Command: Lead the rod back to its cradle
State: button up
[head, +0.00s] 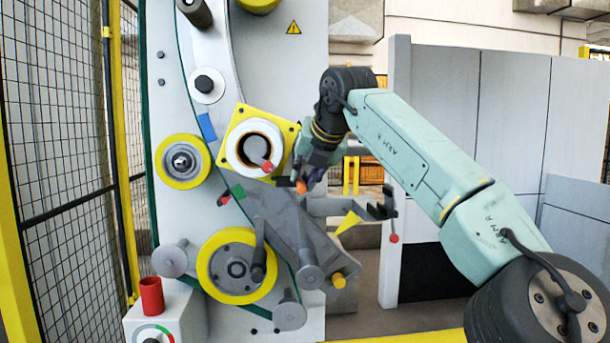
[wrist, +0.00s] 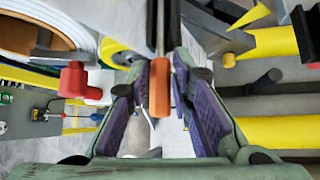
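My gripper (head: 302,180) hangs in front of the machine panel, just right of the yellow square flange. In the wrist view its purple-padded fingers (wrist: 160,80) close in on both sides of the rod's orange handle (wrist: 160,90). In the head view only the orange end (head: 301,187) shows clearly at the fingertips. A grey bracket with black forks (head: 383,207), which looks like the cradle, stands to the right of my gripper. Its fork appears empty.
The white roll core on the yellow flange (head: 284,132) is close left of my gripper. Yellow rollers (head: 237,267) and grey pegs lie below left. A yellow pointer (head: 347,223) and a red ball (head: 393,239) are near the bracket. A mesh fence (head: 60,150) stands far left.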

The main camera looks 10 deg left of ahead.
jog(key=o, duration=0.4)
